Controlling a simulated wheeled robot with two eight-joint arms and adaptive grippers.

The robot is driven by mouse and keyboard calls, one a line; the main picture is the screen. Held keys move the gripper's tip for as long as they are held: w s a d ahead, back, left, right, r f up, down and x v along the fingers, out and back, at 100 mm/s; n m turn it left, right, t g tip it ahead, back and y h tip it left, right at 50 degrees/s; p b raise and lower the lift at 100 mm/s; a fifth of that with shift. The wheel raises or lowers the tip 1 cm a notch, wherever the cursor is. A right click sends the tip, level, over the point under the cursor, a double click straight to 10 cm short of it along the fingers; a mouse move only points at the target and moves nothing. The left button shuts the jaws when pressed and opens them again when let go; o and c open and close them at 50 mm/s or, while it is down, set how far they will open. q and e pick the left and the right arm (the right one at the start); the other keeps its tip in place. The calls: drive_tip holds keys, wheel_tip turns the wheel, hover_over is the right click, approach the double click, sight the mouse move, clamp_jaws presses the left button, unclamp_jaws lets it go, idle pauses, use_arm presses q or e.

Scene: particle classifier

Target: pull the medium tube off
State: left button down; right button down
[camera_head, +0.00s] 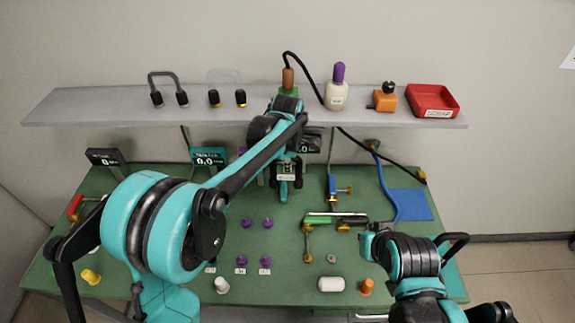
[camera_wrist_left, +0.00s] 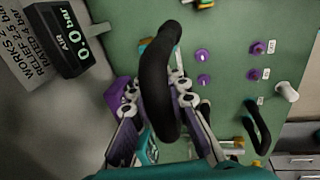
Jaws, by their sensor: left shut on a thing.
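A thick black curved tube (camera_wrist_left: 160,85), which I take to be the medium tube, stands large in the left wrist view. My left gripper (camera_wrist_left: 154,98) has its two jaws on either side of it and is shut on it.
A grey shelf (camera_head: 200,110) runs along the wall, bearing U-shaped tubes (camera_head: 163,78), bottles and a red tray (camera_head: 433,100). The green bench (camera_head: 270,285) holds purple knobs (camera_head: 246,222), a green-and-black bar (camera_head: 335,218) and a white cylinder (camera_head: 331,284). A pressure display (camera_wrist_left: 75,40) stands close to my left gripper.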

use_arm(q)
drive_tip(key=shift+r+p, duration=1.1)
drive_tip(key=shift+r, duration=0.4)
